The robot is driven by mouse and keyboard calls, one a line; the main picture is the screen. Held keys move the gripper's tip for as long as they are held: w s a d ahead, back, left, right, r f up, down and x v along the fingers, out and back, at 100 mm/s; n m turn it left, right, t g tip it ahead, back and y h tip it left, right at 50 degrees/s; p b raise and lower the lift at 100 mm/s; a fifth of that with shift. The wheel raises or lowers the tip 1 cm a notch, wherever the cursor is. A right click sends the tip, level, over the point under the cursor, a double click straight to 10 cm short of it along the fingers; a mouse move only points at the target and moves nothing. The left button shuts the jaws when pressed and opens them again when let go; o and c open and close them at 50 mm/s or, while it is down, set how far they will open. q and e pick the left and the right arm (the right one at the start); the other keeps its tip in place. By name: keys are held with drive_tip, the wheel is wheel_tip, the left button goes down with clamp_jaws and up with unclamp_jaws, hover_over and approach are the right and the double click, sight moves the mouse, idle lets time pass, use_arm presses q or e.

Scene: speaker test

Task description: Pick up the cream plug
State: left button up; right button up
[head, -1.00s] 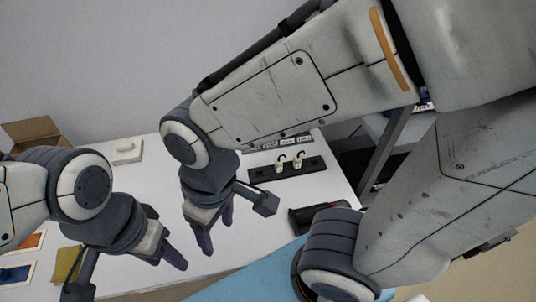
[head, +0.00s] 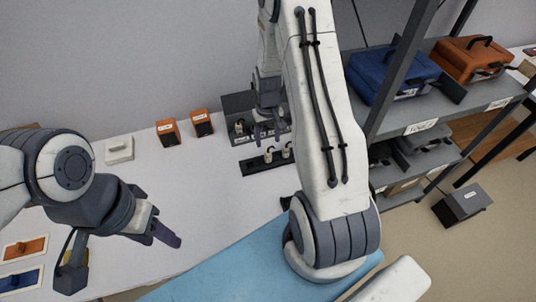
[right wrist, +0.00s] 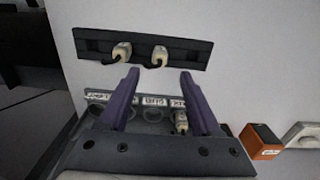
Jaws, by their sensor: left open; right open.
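Two cream plugs stand side by side on a black strip (right wrist: 92,42): one plug (right wrist: 122,52) to the left and one (right wrist: 159,55) to the right in the right wrist view. They also show in the head view (head: 287,151). Another cream plug (right wrist: 181,122) sits in a dark holder (head: 238,103) with round holes and white labels. My right gripper (right wrist: 160,72) is open and empty above the holder; its fingertips point toward the strip, apart from the plugs. My left gripper (head: 165,235) is open and empty over the table's left part.
Two orange boxes (head: 168,132) and a white block (head: 119,149) stand along the back of the white table (head: 200,190). A grey shelf (head: 420,127) with blue (head: 388,72) and orange (head: 468,57) cases is at right. The middle of the table is clear.

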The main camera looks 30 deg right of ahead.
sight(268, 152)
wheel_tip(268, 152, down, 3)
drive_tip(key=shift+r, duration=0.2)
wheel_tip(268, 152, down, 4)
drive_tip(key=shift+s+p, duration=0.1)
drive_tip(key=shift+p, duration=0.75)
drive_tip(key=shift+f, duration=0.55)
clamp_jaws()
